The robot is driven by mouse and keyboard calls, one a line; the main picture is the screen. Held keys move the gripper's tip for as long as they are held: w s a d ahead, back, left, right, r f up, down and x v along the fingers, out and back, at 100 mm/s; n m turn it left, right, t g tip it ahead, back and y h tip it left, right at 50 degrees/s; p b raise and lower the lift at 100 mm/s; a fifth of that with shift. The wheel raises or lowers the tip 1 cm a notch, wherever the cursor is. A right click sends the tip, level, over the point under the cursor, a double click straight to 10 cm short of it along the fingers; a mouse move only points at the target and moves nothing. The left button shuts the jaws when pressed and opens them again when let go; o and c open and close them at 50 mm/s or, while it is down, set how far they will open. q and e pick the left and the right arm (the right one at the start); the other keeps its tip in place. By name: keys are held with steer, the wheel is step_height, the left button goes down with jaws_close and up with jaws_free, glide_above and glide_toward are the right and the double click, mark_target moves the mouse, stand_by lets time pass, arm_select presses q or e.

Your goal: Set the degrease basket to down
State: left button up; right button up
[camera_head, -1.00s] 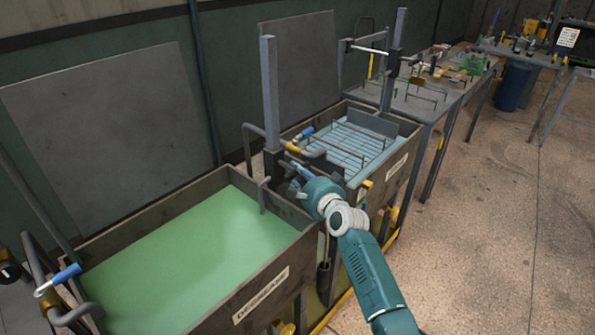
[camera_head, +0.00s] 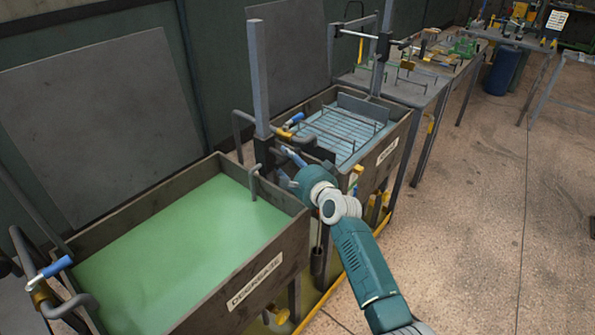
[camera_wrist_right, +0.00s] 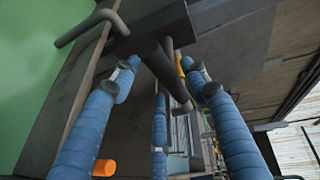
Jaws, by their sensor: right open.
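The degrease tank (camera_head: 262,282) is a dark metal box of green liquid at the left, with its name on the front wall. No basket shape shows in the liquid; a bent grey rod (camera_head: 254,183) stands over its right end. An upright grey post (camera_head: 258,80) with a dark carriage (camera_head: 266,152) rises at that end. My right gripper (camera_head: 287,160) is beside the carriage. In the right wrist view its blue fingers (camera_wrist_right: 160,78) are spread, with a dark round bar (camera_wrist_right: 160,68) between their tips; contact is unclear. My left gripper is out of view.
A second tank (camera_head: 392,152) with pale blue liquid and a wire rack stands just beyond my right gripper. A blue-handled valve (camera_head: 55,268) is at the near left. Grey tables (camera_head: 415,90) stand behind; the floor at right is clear.

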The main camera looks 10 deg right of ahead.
steer(key=v, duration=1.1)
steer(key=shift+s, duration=0.15)
steer(key=shift+d, duration=0.1)
